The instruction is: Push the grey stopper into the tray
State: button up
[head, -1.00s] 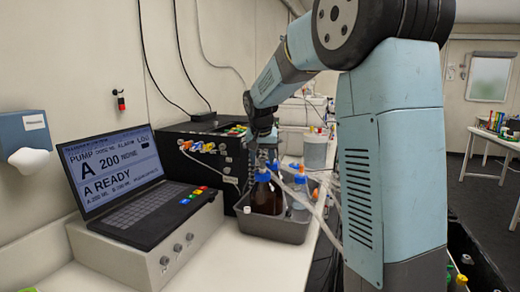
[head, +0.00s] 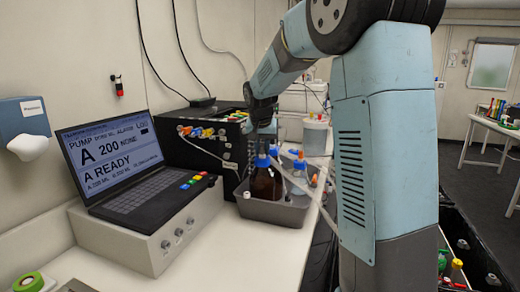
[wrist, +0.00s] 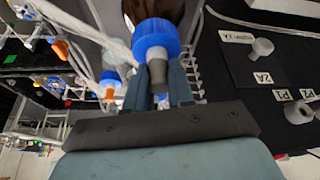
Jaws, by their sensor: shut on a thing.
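The grey stopper (wrist: 158,69) is between my gripper's two fingers (wrist: 158,84) in the wrist view, just beside the blue cap of a brown bottle. My gripper is shut on it. In the head view my gripper (head: 264,146) points down over the brown bottle, and the stopper is too small to make out there. The grey tray (head: 275,213) stands on the white bench below my gripper, with bottles inside it. Whether the stopper touches the blue cap I cannot tell.
The brown bottle (head: 266,186) and clear bottles with blue caps (head: 299,165) fill much of the tray. Pale tubes run across it. A black box with coloured fittings (head: 205,148) stands behind, and a laptop (head: 115,165) on a pale case to the left.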

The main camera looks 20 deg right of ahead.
grip_shut()
jog(key=shift+r, duration=1.4)
jog(key=shift+r, duration=1.45)
jog(key=s+a+f+n, duration=0.1)
jog(key=a+f+n, duration=0.1)
jog(key=f, duration=0.1)
jog(key=s+a+f+n+y, duration=0.1)
jog(key=a+f+n, duration=0.1)
jog(key=f, duration=0.2)
jog(key=s+a+f+n+y, duration=0.1)
jog(key=s+a+f, duration=0.1)
jog(key=a+f, duration=0.1)
jog(key=shift+f+n, duration=0.4)
jog(key=shift+s+d+f, duration=0.1)
jog(key=shift+s+f, duration=0.05)
jog(key=shift+f, duration=2.15)
jog(key=shift+f, duration=0.5)
